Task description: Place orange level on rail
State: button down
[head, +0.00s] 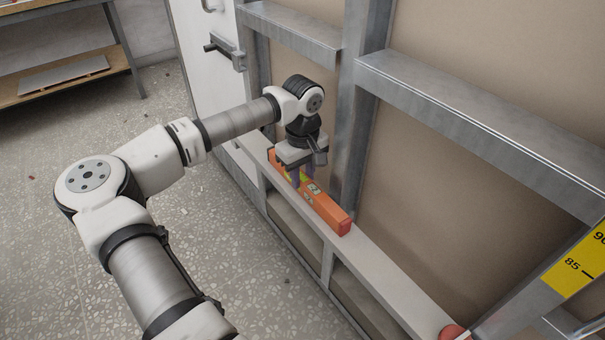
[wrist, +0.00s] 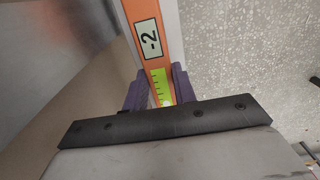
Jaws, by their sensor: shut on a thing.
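The orange level (head: 325,206) lies lengthwise along the pale top of the lower rail (head: 372,262), close to the upright post and wall panel. It looks level with the rail and appears to rest on it, though its underside is hidden. My gripper (head: 301,177) is above the level with its purple fingers down on either side of it, shut on it near the middle. The part under the gripper is hidden.
A grey metal upright (head: 357,130) stands behind the level. A higher grey rail (head: 480,118) crosses the panel at right. A red round object (head: 452,332) sits at the rail's near end. A yellow scale (head: 578,262) is at right. The speckled floor at left is open.

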aim_at(302, 177)
jog(key=shift+s+f, duration=0.1)
jog(key=shift+f, duration=0.35)
jog(key=c, duration=1.1)
grip_release()
jog(key=shift+f, duration=0.1)
jog(key=shift+o, duration=0.2)
jog(key=shift+r+p, duration=0.45)
jog(key=shift+r, duration=3.45)
